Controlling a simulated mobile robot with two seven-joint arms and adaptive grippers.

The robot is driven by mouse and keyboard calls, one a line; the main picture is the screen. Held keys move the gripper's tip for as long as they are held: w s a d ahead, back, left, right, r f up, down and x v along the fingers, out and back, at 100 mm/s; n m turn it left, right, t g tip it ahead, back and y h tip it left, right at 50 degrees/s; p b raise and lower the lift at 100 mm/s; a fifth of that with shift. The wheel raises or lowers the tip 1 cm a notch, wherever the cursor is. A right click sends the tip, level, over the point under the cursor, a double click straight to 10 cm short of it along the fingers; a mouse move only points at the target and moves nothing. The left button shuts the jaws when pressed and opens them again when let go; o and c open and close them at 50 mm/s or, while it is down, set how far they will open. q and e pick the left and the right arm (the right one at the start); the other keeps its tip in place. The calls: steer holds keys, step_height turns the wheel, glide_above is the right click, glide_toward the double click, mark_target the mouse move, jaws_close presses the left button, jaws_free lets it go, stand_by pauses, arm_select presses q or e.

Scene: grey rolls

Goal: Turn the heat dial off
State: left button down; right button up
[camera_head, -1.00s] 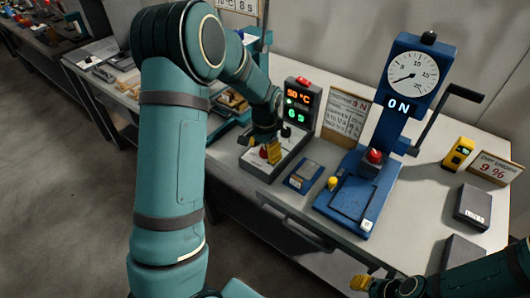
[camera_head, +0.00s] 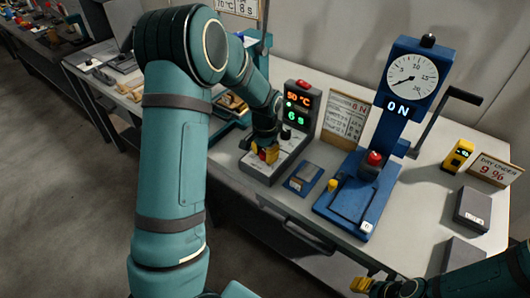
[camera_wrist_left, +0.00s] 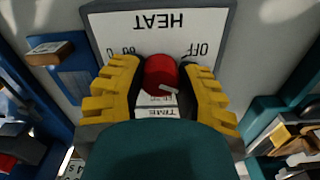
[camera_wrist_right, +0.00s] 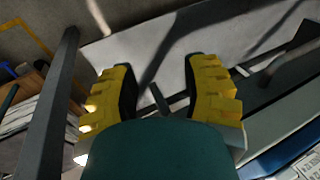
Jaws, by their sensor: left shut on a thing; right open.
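The heat dial (camera_wrist_left: 160,76) is a red round knob with a white pointer mark, on a pale panel printed HEAT, with OFF to its right in the left wrist view. The panel belongs to a grey control box (camera_head: 262,171) whose display (camera_head: 297,107) reads 50 °C and 6 s in the head view. My left gripper (camera_head: 266,154) is shut on the dial, one yellow finger on each side, as the left wrist view (camera_wrist_left: 163,88) shows. The pointer slants toward the lower right there. My right gripper (camera_wrist_right: 160,92) is open and empty, low at the right of the head view.
A yellow meter (camera_head: 458,155) and grey boxes (camera_head: 474,209) are farther right. A wall runs behind the bench.

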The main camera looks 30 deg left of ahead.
arm_select(q)
steer(key=n+p, duration=0.2)
steer(key=n, duration=0.4)
steer(key=shift+s+n, duration=0.1)
steer(key=shift+n, duration=0.2)
steer(key=n+p, duration=0.2)
steer(key=n, duration=0.1)
steer(key=shift+n, duration=0.8)
steer(key=shift+d+f, duration=0.1)
steer(key=c, duration=0.6)
jaws_free()
steer(key=shift+o, duration=0.2)
